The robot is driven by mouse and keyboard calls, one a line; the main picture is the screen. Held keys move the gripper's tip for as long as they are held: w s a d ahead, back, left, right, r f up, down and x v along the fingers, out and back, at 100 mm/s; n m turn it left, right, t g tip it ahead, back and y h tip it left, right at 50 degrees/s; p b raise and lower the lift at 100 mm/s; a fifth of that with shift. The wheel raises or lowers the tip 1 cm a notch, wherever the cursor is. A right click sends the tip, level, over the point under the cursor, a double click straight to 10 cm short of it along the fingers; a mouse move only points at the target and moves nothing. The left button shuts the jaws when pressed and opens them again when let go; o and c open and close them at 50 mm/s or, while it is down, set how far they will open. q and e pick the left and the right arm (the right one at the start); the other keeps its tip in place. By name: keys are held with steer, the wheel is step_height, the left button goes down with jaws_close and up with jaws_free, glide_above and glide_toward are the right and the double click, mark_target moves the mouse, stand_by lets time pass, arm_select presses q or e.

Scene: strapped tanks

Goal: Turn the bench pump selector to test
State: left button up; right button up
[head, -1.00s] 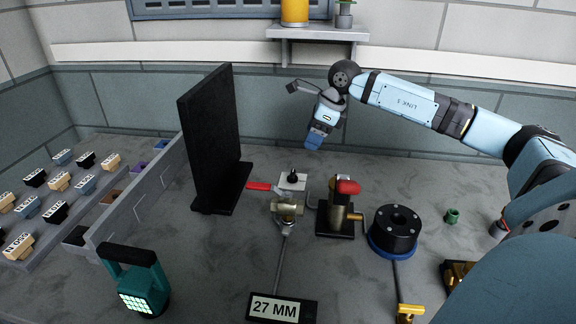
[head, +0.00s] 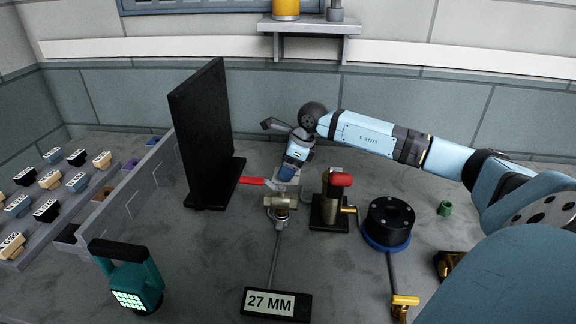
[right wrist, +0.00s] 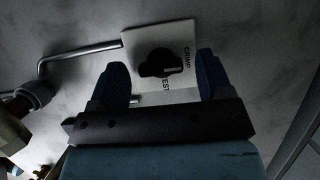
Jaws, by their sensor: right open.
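The bench pump selector is a black knob (right wrist: 160,63) on a white plate (right wrist: 130,47) in the right wrist view. Its light pointer mark faces right, by the CRIMP lettering; TEST, partly readable, is on the plate's lower side. My right gripper (right wrist: 162,78) is open and empty, with one blue finger on each side of the knob in the picture, apart from it. In the head view the gripper (head: 287,172) hangs over the plate and hides the knob. My left gripper is not in view.
A brass valve with a red lever (head: 252,181) stands in front of the plate. A pump with a red cap (head: 341,179) is close on the right, beside a black round unit (head: 389,222). A tall black panel (head: 205,135) stands left.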

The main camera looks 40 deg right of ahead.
steer(key=shift+c, duration=0.2)
steer(key=c, duration=0.9)
steer(key=shift+m, duration=0.3)
steer(key=m+h, duration=0.1)
steer(key=m, duration=0.2)
steer(key=shift+a+m+t, duration=0.1)
steer(key=shift+m+t, duration=0.2)
steer(key=shift+t, duration=0.1)
steer(key=m+h+b, duration=0.1)
steer(key=m+h, duration=0.1)
steer(key=m, duration=0.2)
steer(key=shift+a+m, duration=0.15)
steer(key=shift+m, duration=0.15)
steer(key=m+h+b, duration=0.1)
steer(key=m+h, duration=0.1)
steer(key=m, duration=0.3)
steer(key=shift+a, duration=0.15)
steer(key=shift+w+m+g+h+b, duration=0.1)
steer(key=shift+m+g+h+b, duration=0.4)
steer(key=shift+m, duration=1.6)
steer(key=shift+g, duration=0.3)
